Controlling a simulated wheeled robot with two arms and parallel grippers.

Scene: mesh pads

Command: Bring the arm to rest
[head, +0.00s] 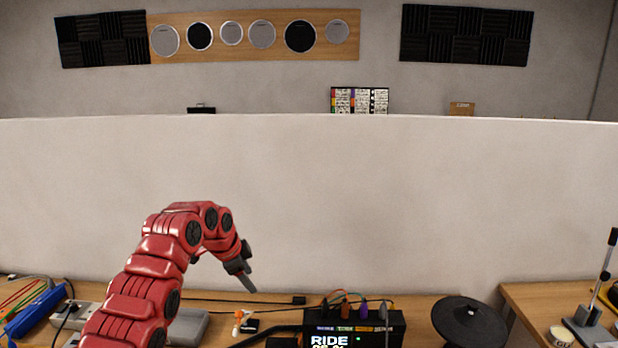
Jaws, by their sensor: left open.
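My left arm is red and comes in from the lower left. It arches up and bends down at the wrist. My left gripper (246,279) hangs above the back of the wooden desk (420,312), fingers pointing down and to the right. It is open with nothing visible between the fingers. My right gripper is not in the view.
A black box (394,328) with coloured plugs and cables stands right of the gripper. A round black pad (468,321) lies further right. Cables and a blue item (35,312) lie at left. A pale partition (400,200) rises behind the desk.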

